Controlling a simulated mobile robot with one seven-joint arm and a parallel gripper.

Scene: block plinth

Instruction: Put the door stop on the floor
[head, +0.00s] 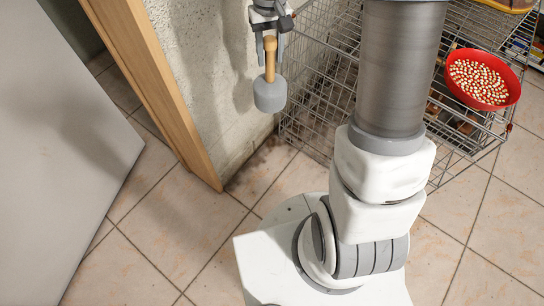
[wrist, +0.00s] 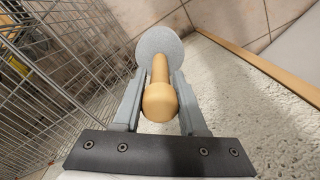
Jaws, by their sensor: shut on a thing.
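The door stop (head: 270,95) has a grey round base and a tan wooden handle. It hangs base down in the head view, above the floor (head: 180,230) and in front of the rough wall. My gripper (head: 270,52) points down and is shut on the handle, with one finger on each side. In the wrist view, my gripper's fingers (wrist: 158,100) hold the door stop's handle (wrist: 160,95), and the grey base shows beyond them. Part of the base is hidden by the handle there.
A wire basket rack (head: 312,75) stands close to the right of the door stop. A red bowl (head: 508,88) of small beads or beans sits on it. A wooden door frame (head: 160,85) and a grey door (head: 60,130) are at left. Tiled floor is clear between door and my base.

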